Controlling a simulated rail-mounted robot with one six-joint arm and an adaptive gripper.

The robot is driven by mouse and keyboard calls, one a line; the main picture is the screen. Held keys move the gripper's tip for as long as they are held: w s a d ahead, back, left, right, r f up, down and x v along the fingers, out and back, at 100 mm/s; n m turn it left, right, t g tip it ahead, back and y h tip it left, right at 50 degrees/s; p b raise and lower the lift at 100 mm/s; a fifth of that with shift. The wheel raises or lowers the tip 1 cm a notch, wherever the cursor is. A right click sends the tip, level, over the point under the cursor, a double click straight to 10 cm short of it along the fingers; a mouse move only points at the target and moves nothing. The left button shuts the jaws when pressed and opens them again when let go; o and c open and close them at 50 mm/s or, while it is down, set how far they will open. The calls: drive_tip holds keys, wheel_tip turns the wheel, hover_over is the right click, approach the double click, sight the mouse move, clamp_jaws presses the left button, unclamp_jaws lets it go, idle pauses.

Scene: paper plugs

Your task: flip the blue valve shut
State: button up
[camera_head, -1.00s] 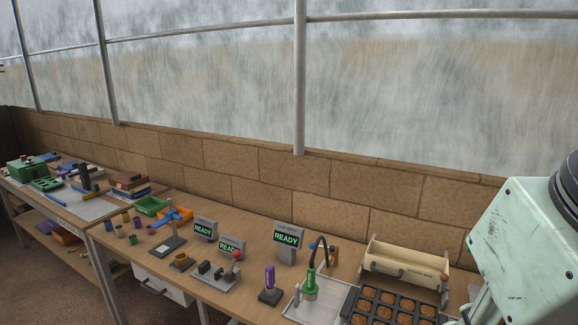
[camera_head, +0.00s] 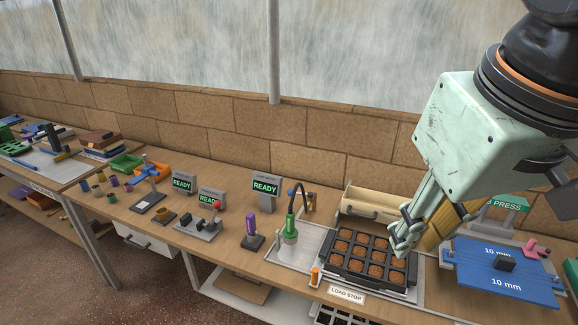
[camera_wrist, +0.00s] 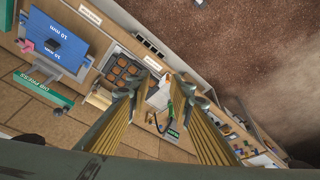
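A small blue knob (camera_head: 291,192), possibly the blue valve, shows at the top of the green nozzle with the black curved hose (camera_head: 299,190) in the head view. Its exact shape and setting are too small to tell. A blue crossed handle (camera_head: 151,168) stands on a dark-based stand further left. My gripper (camera_head: 402,240) is above the right side of the black plug tray, right of the hose and apart from both blue parts. In the wrist view my gripper (camera_wrist: 163,97) has its fingers spread wide, with nothing between them; the green hose stand (camera_wrist: 172,132) lies beyond them.
The black tray (camera_head: 328,268) of brown plugs sits on the bench beside a cream box (camera_head: 372,208). A blue press plate (camera_head: 500,275) is at right. A purple-handled tool (camera_head: 251,228) and READY displays (camera_head: 265,187) stand left of the hose.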

drive_tip(key=w+r+n+p, duration=0.2)
drive_tip(key=w+r+n, duration=0.1)
drive_tip(key=w, duration=1.3)
drive_tip(key=n+g+p, duration=0.2)
drive_tip(key=n+p, duration=0.3)
drive_tip(key=n, duration=0.6)
hover_over(304, 194)
drive_tip(key=s, duration=0.3)
wheel_tip(304, 194, down, 25)
drive_tip(key=shift+w+a+f+h, duration=0.2)
drive_tip(key=shift+a+h, duration=0.1)
drive_tip(key=shift+a, duration=0.05)
drive_tip(key=shift+w+d+f, duration=0.1)
drive_tip(key=shift+w+f, duration=0.3)
drive_tip(key=shift+f, duration=1.85)
drive_tip(key=shift+w+d+f, duration=0.15)
drive_tip(key=shift+w+f, duration=0.3)
drive_tip(key=shift+f, duration=1.8)
drive_tip(key=shift+w+d+f, duration=0.1)
drive_tip(key=shift+w+f, duration=0.3)
drive_tip(key=shift+f, duration=1.85)
